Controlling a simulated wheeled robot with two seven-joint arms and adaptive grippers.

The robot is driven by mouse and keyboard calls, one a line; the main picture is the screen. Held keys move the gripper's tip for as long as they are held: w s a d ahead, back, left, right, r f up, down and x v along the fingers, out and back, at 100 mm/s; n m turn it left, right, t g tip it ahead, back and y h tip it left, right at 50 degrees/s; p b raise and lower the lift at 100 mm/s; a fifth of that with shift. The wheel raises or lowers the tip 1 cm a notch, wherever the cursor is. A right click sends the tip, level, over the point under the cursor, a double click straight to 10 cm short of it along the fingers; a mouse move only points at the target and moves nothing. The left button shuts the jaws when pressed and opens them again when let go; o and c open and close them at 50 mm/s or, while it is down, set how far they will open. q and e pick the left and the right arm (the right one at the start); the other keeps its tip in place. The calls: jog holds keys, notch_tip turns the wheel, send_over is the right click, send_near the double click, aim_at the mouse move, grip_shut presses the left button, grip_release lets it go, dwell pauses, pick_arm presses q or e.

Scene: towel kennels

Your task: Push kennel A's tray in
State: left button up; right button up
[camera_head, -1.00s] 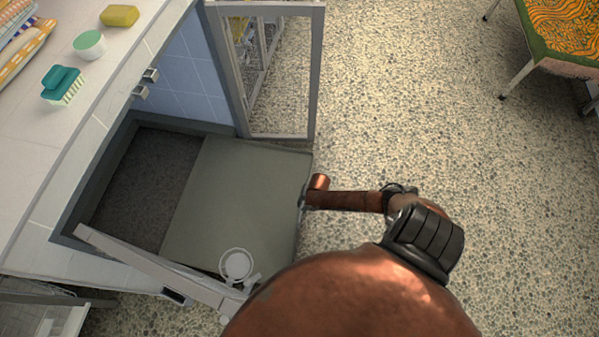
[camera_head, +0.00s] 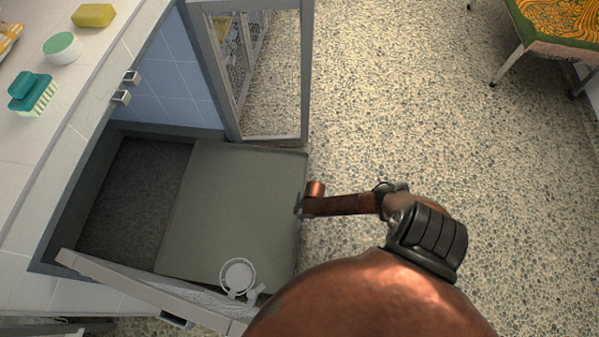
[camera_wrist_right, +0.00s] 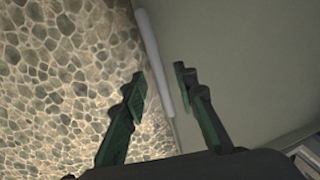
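Kennel A's tray (camera_head: 235,190), a flat grey-green sheet, sticks out of a low kennel opening between two barred door frames. The dark kennel floor (camera_head: 135,190) shows behind its back edge. My right gripper (camera_head: 303,203) is at the middle of the tray's front edge. In the right wrist view its fingers (camera_wrist_right: 160,73) are apart, one over the floor and one over the tray (camera_wrist_right: 235,60), with the pale front lip between them. I cannot tell whether they touch the lip. My left gripper is not in view.
The far door (camera_head: 270,75) and near door (camera_head: 130,285) stand open beside the tray. A white round bowl or holder (camera_head: 238,275) is by the near door. A counter (camera_head: 40,150) holds a brush (camera_head: 33,92), a tub and a sponge.

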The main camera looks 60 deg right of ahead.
jog(key=shift+f, duration=0.15)
jog(key=shift+c, duration=0.3)
grip_shut()
dwell(0.5)
